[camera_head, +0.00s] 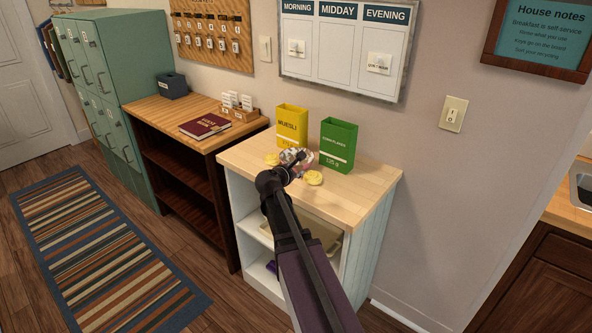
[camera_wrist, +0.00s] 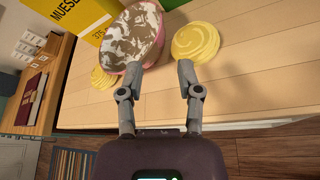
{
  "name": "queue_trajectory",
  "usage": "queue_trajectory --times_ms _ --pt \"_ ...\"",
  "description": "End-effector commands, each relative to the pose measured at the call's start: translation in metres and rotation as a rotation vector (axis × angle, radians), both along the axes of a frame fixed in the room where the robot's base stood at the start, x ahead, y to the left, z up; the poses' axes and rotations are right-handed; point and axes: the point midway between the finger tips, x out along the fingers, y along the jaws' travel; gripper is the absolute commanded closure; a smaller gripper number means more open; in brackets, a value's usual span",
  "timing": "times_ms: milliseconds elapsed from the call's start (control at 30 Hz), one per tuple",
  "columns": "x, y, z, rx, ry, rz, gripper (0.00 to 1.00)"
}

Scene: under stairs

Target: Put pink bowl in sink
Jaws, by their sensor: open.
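The pink bowl (camera_wrist: 135,40), with a pink rim and a mottled brown-and-white surface, is on the light wooden top of the small white cabinet. In the head view the bowl (camera_head: 297,156) is partly hidden behind my arm. My gripper (camera_wrist: 159,66) is open, with nothing between its fingers. Its left fingertip overlaps the bowl's near edge in the wrist view; I cannot tell whether it touches. The right fingertip is beside a yellow round item. In the head view my gripper (camera_head: 291,162) is over the cabinet top. Part of the sink (camera_head: 582,188) shows at the far right edge.
Yellow round items (camera_wrist: 196,41) (camera_wrist: 103,78) lie on both sides of the bowl. A yellow muesli box (camera_head: 291,126) and a green box (camera_head: 338,145) stand behind it. The cabinet top's right part (camera_head: 372,184) is clear. Floor separates this cabinet from the sink counter (camera_head: 566,212).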

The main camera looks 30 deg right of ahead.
Motion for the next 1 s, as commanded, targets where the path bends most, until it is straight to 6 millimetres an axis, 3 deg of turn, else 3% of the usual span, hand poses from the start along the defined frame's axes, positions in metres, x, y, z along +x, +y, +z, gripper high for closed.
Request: queue_trajectory --times_ms 333,567,767,1000 --pt "-0.003 0.003 -0.002 0.024 -0.012 -0.011 0.54" --pt "-0.026 0.025 -0.023 0.235 -0.111 -0.122 0.54" --pt "-0.065 0.069 -0.058 0.579 -0.244 -0.347 0.54" --pt "-0.122 0.143 -0.099 0.983 -0.342 -0.725 0.54"
